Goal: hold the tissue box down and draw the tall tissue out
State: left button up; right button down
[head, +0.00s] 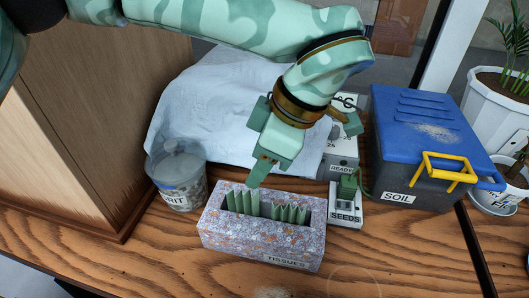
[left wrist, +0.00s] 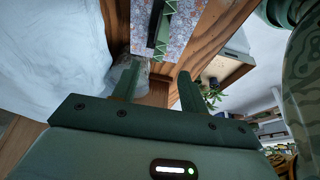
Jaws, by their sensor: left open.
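The tissue box (head: 262,242), floral and labelled TISSUES, stands on the wooden bench. Green tissues (head: 242,202) stick up from its dark slot in several folds; I cannot tell surely which one is tallest. My left gripper (head: 261,170) hangs above the back edge of the box, fingers pointing down, apart from the tissues. Its two fingers are spread and empty in the left wrist view (left wrist: 157,86). The box (left wrist: 185,30) shows there beyond the fingers, with a green tissue (left wrist: 155,22) in its slot. My right gripper is not in view.
A blue-lidded SOIL bin (head: 405,185) is farther right. A white cloth (head: 205,110) lies behind. The bench front (head: 150,245) is clear.

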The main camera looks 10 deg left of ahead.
aim_at(243, 192)
pick_arm(q)
jog(key=x, duration=1.1)
jog(key=shift+f, duration=0.3)
grip_shut()
